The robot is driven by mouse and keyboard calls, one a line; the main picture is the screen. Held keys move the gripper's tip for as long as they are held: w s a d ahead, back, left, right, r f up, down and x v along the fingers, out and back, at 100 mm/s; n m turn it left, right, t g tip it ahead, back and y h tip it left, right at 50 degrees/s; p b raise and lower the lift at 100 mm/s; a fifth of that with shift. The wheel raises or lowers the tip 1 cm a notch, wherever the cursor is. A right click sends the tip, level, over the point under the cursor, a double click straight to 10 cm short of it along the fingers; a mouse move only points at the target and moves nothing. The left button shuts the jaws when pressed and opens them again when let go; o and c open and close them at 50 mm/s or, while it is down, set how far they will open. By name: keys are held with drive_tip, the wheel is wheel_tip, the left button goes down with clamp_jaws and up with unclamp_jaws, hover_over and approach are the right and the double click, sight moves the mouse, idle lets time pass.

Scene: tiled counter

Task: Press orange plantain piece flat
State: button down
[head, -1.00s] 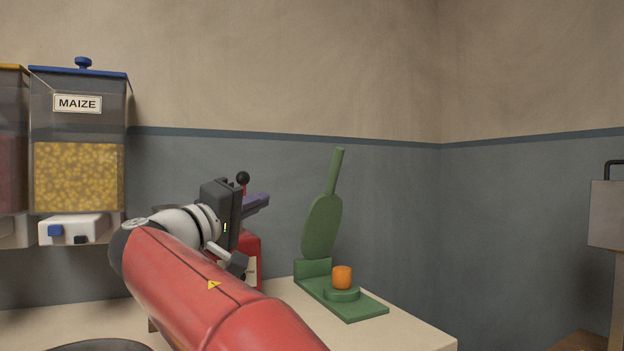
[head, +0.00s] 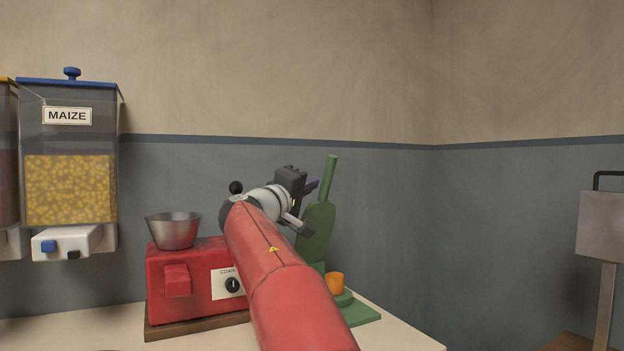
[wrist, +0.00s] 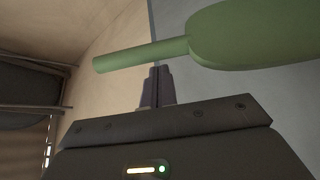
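The orange plantain piece (head: 335,282) stands on the round green pad of the press base (head: 364,314) on the counter, partly hidden by my arm. The press's green paddle lid (head: 318,232) is raised upright, with its handle (head: 329,177) pointing up. My gripper (head: 314,186) is beside the handle in the head view, to its left. In the wrist view, my gripper's fingers (wrist: 157,88) are together with nothing seen between them. The handle (wrist: 140,56) lies across just beyond the fingertips there, and I cannot tell whether they touch.
A red machine (head: 188,285) with a metal bowl (head: 173,231) stands left of my arm. A maize dispenser (head: 68,180) hangs on the wall at left. A grey metal object (head: 604,225) stands on a post at the right. Counter (head: 405,338) right of the press is clear.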

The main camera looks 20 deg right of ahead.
drive_tip(key=shift+w+d+r, duration=0.15)
drive_tip(key=shift+w+d, duration=0.1)
drive_tip(key=shift+d, duration=0.25)
